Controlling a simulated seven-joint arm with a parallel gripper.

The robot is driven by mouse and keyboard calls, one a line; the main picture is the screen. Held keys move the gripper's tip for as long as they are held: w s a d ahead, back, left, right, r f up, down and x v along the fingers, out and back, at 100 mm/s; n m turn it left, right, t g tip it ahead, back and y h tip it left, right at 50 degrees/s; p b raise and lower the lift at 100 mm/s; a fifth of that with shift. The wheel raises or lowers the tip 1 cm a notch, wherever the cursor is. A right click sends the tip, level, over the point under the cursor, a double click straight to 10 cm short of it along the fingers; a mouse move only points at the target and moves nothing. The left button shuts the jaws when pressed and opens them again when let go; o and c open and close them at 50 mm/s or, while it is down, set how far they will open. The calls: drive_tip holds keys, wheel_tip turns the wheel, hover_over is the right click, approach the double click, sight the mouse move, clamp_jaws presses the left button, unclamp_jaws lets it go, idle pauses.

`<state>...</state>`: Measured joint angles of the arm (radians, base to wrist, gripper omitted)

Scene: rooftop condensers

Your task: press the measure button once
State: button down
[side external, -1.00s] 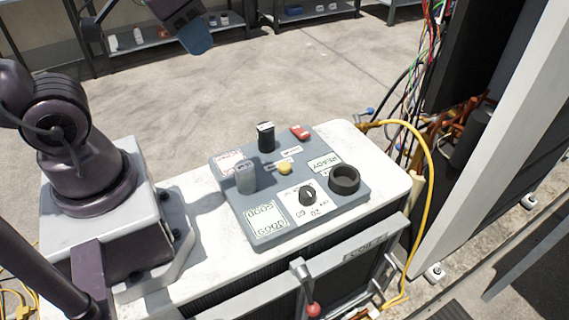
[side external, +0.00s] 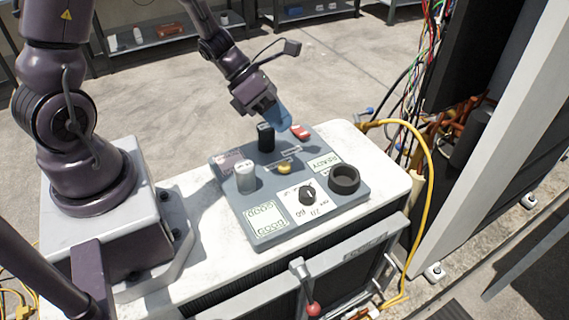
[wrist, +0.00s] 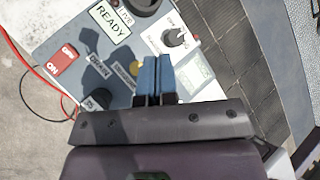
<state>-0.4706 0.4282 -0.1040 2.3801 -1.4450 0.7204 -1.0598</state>
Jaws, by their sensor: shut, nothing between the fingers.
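A small round yellow button (side external: 285,168), which I take as the measure button, sits near the middle of a grey control panel (side external: 235,203). A small label beside it is too small to read. In the wrist view the yellow button (wrist: 136,66) shows just left of my fingertips, partly hidden by them.
The panel also carries an upright black part (side external: 266,138), a red ON switch (side external: 300,132), a pale cylinder (side external: 246,178), a rotary knob (side external: 307,195), a black ring (side external: 344,179) and a READY display (side external: 325,162). A yellow hose (side external: 430,160) curves at right.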

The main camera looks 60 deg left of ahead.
sight(284, 163)
drive_tip(key=n, duration=0.1)
drive_tip(key=w+n, duration=0.1)
drive_tip(key=n+t, duration=0.1)
drive_tip(key=shift+w+a+r+n+y, duration=0.2)
drive_tip(key=shift+a+n+y, duration=0.1)
drive_tip(key=shift+a+n, duration=0.1)
drive_tip(key=shift+s+f, duration=0.1)
drive_tip(key=shift+f, duration=4.3)
drive_tip(key=shift+f, duration=0.4)
